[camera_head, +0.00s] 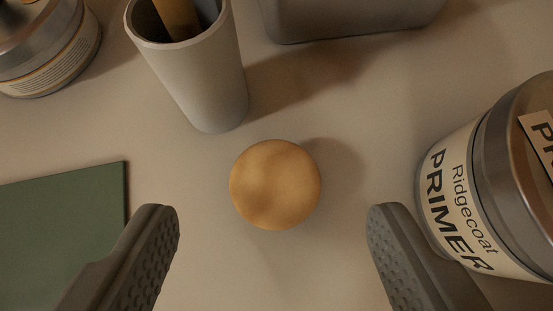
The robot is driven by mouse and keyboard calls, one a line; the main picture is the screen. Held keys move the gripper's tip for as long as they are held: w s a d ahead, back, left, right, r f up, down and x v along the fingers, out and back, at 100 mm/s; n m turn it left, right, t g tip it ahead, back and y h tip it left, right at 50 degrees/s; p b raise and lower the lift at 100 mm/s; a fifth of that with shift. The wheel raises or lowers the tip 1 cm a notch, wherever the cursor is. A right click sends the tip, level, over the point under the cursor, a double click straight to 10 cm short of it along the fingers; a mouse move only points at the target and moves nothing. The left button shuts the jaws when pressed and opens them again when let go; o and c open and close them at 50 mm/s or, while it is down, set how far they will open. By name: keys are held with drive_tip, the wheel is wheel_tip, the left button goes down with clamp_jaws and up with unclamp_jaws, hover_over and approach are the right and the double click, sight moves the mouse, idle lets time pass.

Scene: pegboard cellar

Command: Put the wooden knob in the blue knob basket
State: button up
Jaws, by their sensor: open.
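The wooden knob (275,184) is a round, light-brown ball shape resting on the pale work surface near the middle of the head camera view. My gripper (273,225) is open and empty, with one finger at lower left and one at lower right. The knob lies between and slightly beyond the fingertips, and neither finger touches it. I see no blue basket in this view.
A grey cup (205,75) holding something stands just beyond the knob. A Ridgecoat primer can (455,205) stands close to the right finger. A green flat board (60,230) lies left, another can (50,65) upper left, a grey container (345,20) at the top.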

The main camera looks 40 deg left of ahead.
sight(276, 191)
drive_tip(key=x, duration=0.4)
drive_tip(key=shift+d+f, duration=0.1)
drive_tip(key=shift+f, duration=0.05)
drive_tip(key=c, duration=1.1)
wheel_tip(276, 191, up, 18)
drive_tip(key=shift+r, duration=0.15)
